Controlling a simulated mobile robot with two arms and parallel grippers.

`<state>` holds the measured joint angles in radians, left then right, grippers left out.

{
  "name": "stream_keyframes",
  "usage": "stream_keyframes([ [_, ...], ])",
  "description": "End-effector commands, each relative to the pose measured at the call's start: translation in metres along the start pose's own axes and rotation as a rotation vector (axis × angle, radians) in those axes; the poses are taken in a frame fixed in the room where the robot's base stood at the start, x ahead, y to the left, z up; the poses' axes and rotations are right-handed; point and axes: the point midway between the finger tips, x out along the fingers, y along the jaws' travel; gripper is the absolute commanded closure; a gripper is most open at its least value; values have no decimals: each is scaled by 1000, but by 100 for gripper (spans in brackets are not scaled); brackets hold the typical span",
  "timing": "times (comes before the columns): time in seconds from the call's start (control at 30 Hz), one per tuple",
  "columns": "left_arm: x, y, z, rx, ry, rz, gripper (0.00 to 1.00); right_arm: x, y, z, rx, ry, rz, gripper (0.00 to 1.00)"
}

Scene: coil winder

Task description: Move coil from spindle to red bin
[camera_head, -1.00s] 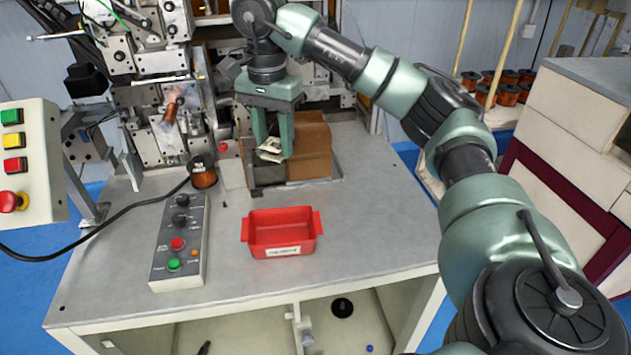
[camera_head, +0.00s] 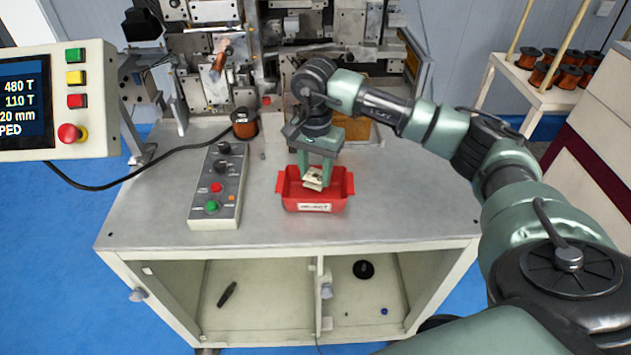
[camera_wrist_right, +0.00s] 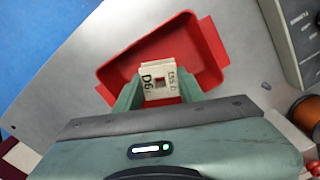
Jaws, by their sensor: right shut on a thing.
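The red bin (camera_head: 316,202) stands on the grey worktop, with a white label on its front. My right gripper (camera_head: 315,178) points down over the bin and is shut on a small pale coil (camera_head: 314,181) with square flanges. In the right wrist view the coil (camera_wrist_right: 159,82) shows between the fingers, with dark markings and a square hole, in front of the red bin (camera_wrist_right: 208,47). I cannot tell how far the coil is above the bin's floor. My left gripper is not in view. I cannot make out the spindle for certain on the winding machine (camera_head: 215,90).
A control box (camera_head: 216,187) with buttons lies left of the bin. A copper wire spool (camera_head: 244,123) stands behind it. A brown box (camera_head: 356,125) is behind my right arm. A screen panel (camera_head: 60,100) juts in at left. The worktop right of the bin is clear.

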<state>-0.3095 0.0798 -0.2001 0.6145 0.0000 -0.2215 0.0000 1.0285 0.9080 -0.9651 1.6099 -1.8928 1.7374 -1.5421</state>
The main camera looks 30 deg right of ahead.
Motion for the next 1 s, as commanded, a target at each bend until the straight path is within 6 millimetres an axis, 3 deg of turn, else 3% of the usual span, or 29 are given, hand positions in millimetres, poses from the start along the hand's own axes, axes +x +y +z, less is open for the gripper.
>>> stream_keyframes([
  [0.3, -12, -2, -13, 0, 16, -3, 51, 40, 0, 1, 0, -1, 2, 99],
  [0.7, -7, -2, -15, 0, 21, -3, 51, 47, 0, 0, 0, 0, 0, 99],
  [0.73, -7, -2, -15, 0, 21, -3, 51, 47, 0, 0, 0, 0, 0, 58],
  [0.8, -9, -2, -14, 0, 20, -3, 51, 46, 0, 0, 0, 0, 0, 39],
  [1.0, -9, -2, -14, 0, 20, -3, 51, 46, 0, 0, 0, 0, 0, 39],
])
